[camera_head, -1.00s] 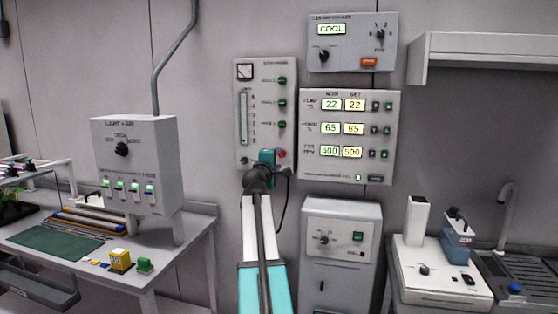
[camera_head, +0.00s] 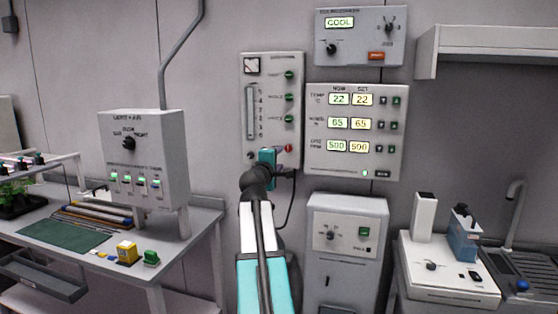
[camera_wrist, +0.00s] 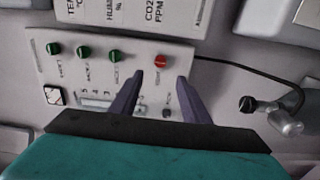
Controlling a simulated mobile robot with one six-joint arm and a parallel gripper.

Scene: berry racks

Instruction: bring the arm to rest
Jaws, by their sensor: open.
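My gripper (camera_wrist: 160,95) is open and empty in the wrist view, its two dark fingers apart in front of a grey wall panel (camera_wrist: 85,70). A red button (camera_wrist: 161,60) on that panel shows between and beyond the fingertips. Several green buttons (camera_wrist: 83,51) sit in a row to the left. In the head view my arm reaches up in front of the same panel (camera_head: 270,75), below its red button (camera_head: 289,148). The fingers are hidden there behind the teal wrist. I cannot tell whether they touch the panel.
A display panel (camera_head: 320,165) hangs to the right, with a cooler box (camera_head: 360,35) above it. A grey cabinet (camera_head: 345,215) stands below. At left are a light control box (camera_head: 150,150) and a bench (camera_head: 205,217). A sink (camera_head: 530,275) is at right.

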